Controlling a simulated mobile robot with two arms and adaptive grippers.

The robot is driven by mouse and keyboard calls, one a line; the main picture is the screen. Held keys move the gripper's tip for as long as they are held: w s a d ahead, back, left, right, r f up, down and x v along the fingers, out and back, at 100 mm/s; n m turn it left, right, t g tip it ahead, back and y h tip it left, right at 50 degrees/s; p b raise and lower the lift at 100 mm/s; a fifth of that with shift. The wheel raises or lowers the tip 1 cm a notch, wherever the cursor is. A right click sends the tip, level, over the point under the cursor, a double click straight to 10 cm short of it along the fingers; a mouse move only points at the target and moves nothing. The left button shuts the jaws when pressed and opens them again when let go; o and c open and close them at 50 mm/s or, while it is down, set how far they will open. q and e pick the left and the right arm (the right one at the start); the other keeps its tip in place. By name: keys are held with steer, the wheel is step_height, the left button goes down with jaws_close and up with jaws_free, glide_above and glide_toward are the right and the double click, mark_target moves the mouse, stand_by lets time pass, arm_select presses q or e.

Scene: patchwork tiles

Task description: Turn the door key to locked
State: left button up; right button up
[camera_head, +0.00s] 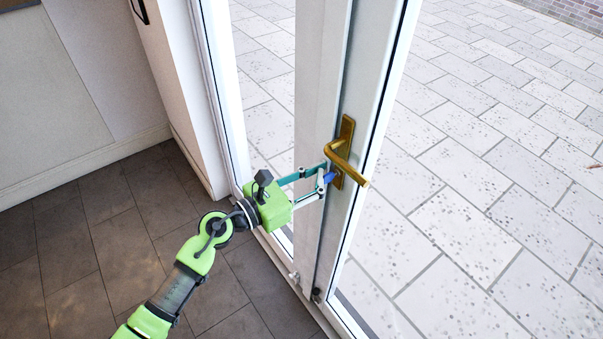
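The brass door handle (345,163) sits on a tall brass plate (347,130) on the white door frame, its lever pointing right and down. Just below and left of the lever is a small blue piece (330,178), which looks like the key's head. My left gripper (324,180), with a green body and teal fingers, reaches in from the left, with its fingertips at the blue piece. They partly hide it, and I cannot tell whether they grip it or are only around it. The keyhole and the key's turn angle are not clear. My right gripper is not in view.
The glazed white door (380,120) stands upright beside another white frame post (312,90). Pale paving (480,170) shows beyond the glass. Dark floor tiles (130,250) lie clear inside at left, below a plain wall (95,60).

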arm_select(q)
steer(key=b+v, duration=0.6)
steer(key=v, duration=0.9)
steer(key=shift+a+f, duration=0.25)
steer(key=shift+a, duration=0.05)
stand_by(0.6)
